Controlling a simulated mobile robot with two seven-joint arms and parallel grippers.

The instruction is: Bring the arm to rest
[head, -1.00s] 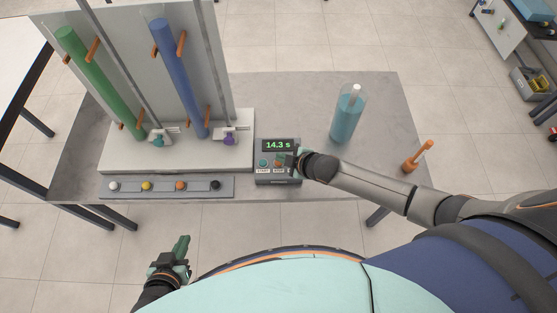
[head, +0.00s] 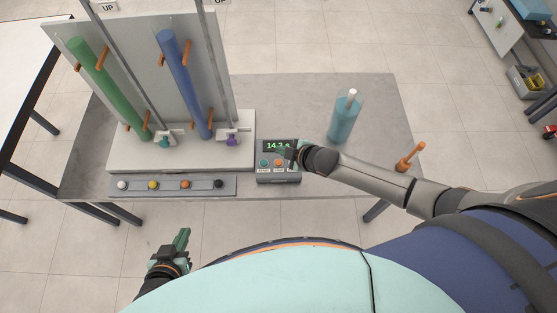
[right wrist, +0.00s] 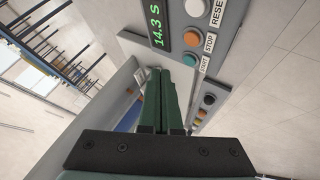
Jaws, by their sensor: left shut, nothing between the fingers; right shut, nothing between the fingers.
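My right arm (head: 385,184) reaches in from the right across the table's front. Its gripper (head: 292,153) is at the timer box (head: 277,179), over the right part of its face, and hides part of it. In the right wrist view the right gripper's fingers (right wrist: 167,98) are together and empty, close by the timer's buttons; I cannot tell whether they touch it. The display reads 14.3 s, above START, STOP and RESET buttons. My left gripper (head: 183,241) is shut and empty, low in front of the table, apart from everything.
The manometer board with a green tube (head: 103,82) and a blue tube (head: 185,84) stands left on the grey table (head: 290,95). A strip with several knobs (head: 170,185) lies before it. A teal bottle (head: 342,120) and an orange tool (head: 410,157) stand on the right.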

